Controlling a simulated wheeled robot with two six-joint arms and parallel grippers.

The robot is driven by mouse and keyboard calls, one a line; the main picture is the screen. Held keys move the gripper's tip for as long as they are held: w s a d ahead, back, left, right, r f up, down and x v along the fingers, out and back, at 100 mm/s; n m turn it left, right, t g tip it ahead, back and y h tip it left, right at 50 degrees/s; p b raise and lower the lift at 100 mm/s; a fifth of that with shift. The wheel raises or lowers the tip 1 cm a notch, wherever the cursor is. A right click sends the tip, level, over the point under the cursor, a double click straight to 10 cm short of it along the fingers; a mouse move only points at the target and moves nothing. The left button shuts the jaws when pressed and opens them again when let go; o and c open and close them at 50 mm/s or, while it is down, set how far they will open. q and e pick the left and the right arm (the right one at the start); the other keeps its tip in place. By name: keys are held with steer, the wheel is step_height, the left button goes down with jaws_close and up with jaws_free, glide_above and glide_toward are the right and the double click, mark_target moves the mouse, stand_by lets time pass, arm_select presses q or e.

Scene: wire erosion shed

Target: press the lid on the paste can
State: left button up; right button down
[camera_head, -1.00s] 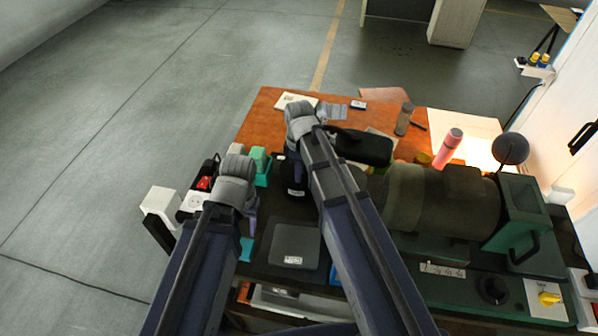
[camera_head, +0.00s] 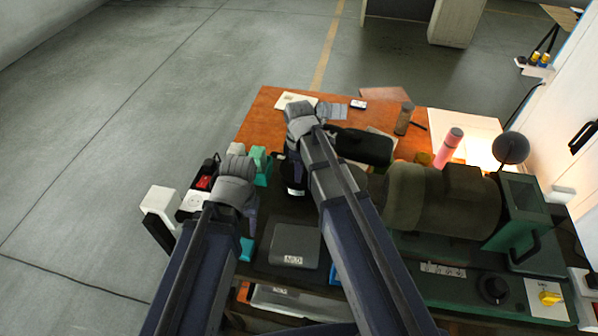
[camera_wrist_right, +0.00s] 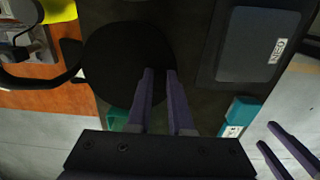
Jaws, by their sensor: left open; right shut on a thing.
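A dark can (camera_head: 296,190) with a white label stands on the dark bench top in the head view, partly hidden by my right arm. In the right wrist view a black round disc (camera_wrist_right: 112,60), which looks like the lid, lies under my right gripper (camera_wrist_right: 160,72). The fingers are shut on it near its right part; the grip point is partly hidden. I cannot tell whether the lid is seated on the can. My left gripper (camera_head: 251,216) is open and empty, left of the can. Its fingers also show in the right wrist view (camera_wrist_right: 271,136).
A dark grey box (camera_head: 295,243) with a label lies in front of the can. Teal blocks (camera_head: 260,160) and a white socket block (camera_head: 190,204) stand to the left. A large green machine (camera_head: 425,200) fills the right side. A pink bottle (camera_head: 448,147) stands behind it.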

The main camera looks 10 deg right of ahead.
stand_by(0.4)
steer(key=shift+c, duration=1.3)
jaws_free()
steer(key=shift+r+p, duration=3.5)
steer(key=shift+r, duration=0.05)
arm_select(q)
step_height(320, 180, up, 7)
arm_select(e)
steer(key=shift+c, duration=0.2)
jaws_close()
